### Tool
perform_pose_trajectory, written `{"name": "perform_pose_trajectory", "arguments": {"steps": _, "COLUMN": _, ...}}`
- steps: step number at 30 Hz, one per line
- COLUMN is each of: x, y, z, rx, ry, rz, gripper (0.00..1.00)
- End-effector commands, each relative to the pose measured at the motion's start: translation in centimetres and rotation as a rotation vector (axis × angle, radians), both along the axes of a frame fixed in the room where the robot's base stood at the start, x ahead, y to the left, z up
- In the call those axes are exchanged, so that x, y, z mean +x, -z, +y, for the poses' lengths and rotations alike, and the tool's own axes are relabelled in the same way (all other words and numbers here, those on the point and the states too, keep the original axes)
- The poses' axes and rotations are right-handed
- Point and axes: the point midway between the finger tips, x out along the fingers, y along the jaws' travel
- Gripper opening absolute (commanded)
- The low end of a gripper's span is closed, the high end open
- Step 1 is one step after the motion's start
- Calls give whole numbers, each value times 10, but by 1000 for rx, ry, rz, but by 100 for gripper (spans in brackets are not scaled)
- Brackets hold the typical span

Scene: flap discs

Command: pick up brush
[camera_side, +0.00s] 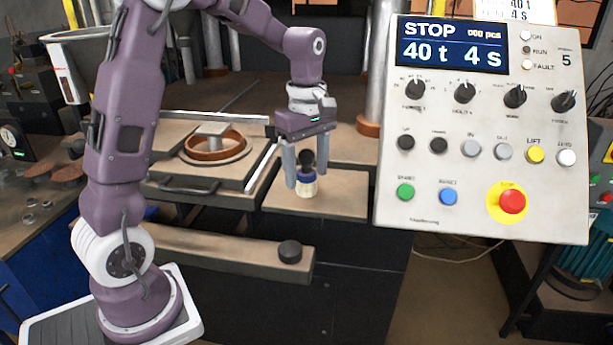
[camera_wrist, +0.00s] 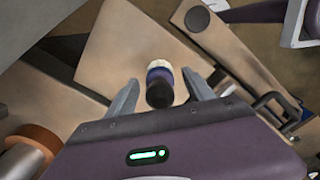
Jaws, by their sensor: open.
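The brush (camera_side: 307,181) stands upright on a tan board, with a dark rounded top and a blue and cream lower part. My gripper (camera_side: 305,181) points down over it, with its two fingers apart on either side of the brush. In the wrist view the brush (camera_wrist: 160,84) shows between the two open fingertips (camera_wrist: 158,88), its black top towards me. I cannot tell whether either finger touches it.
A press plate with a brown ring (camera_side: 215,147) lies left of the brush. A long beam with a black knob (camera_side: 290,251) runs in front. A control panel (camera_side: 485,190) stands at the right. The tan board (camera_side: 345,195) is otherwise clear around the brush.

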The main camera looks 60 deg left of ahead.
Motion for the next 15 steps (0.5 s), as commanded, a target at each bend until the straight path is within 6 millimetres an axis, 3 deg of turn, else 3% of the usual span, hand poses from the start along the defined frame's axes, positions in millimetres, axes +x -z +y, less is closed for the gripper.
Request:
{"name": "perform_pose_trajectory", "arguments": {"steps": 5, "x": 0, "y": 0, "z": 0, "rx": 0, "ry": 1, "rz": -1, "gripper": 61}}
{"name": "perform_pose_trajectory", "arguments": {"steps": 15, "x": 0, "y": 0, "z": 0, "rx": 1, "ry": 2, "rz": -1, "gripper": 0}}
